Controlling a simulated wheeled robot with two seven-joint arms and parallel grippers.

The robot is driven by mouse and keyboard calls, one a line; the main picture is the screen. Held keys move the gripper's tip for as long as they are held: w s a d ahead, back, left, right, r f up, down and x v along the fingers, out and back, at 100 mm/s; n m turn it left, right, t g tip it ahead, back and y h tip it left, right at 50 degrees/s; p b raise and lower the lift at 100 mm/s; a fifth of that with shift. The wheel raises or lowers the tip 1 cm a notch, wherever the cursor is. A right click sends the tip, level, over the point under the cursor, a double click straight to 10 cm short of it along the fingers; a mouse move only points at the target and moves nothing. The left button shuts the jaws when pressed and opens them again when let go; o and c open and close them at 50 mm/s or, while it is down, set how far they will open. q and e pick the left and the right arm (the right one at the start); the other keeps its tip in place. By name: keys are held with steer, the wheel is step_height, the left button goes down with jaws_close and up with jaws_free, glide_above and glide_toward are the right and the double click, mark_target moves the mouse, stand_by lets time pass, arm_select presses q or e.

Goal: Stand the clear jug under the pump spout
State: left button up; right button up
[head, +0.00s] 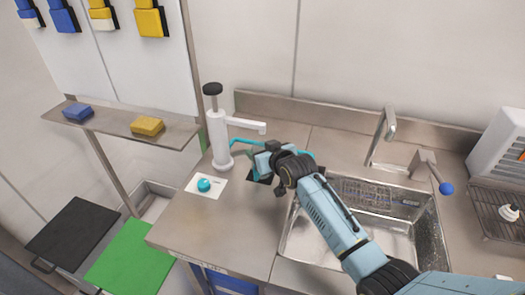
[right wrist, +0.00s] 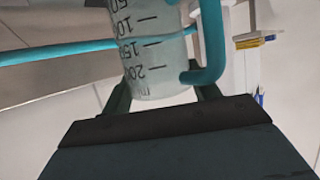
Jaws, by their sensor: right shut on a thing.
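The clear jug (right wrist: 150,50) with black volume marks and a teal handle (right wrist: 207,45) fills the top of the right wrist view. My right gripper (right wrist: 162,95) is shut on it, with one finger on each side. In the head view my right gripper (head: 264,163) is above the counter, just right of the pump, and largely hides the jug. The white pump (head: 217,135) with a black knob stands upright on the counter. Its spout (head: 250,126) points right, behind the gripper in the picture. I cannot tell whether the jug touches the counter. My left gripper is out of view.
A teal bar (head: 240,142) shows between pump and gripper. A white card (head: 206,185) with a teal knob lies in front of the pump. The sink (head: 310,240) and tap (head: 383,135) are to the right. The front left counter is clear.

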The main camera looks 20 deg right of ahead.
steer(key=shift+f, duration=0.15)
steer(key=o, duration=1)
steer(key=shift+c, duration=0.2)
steer(key=shift+s+r, duration=0.15)
steer(key=shift+r, duration=0.05)
steer(key=p+v, duration=0.1)
steer(key=v, duration=1)
steer(key=shift+s+p, duration=0.3)
steer(key=shift+p, duration=0.1)
steer(key=shift+r, duration=0.1)
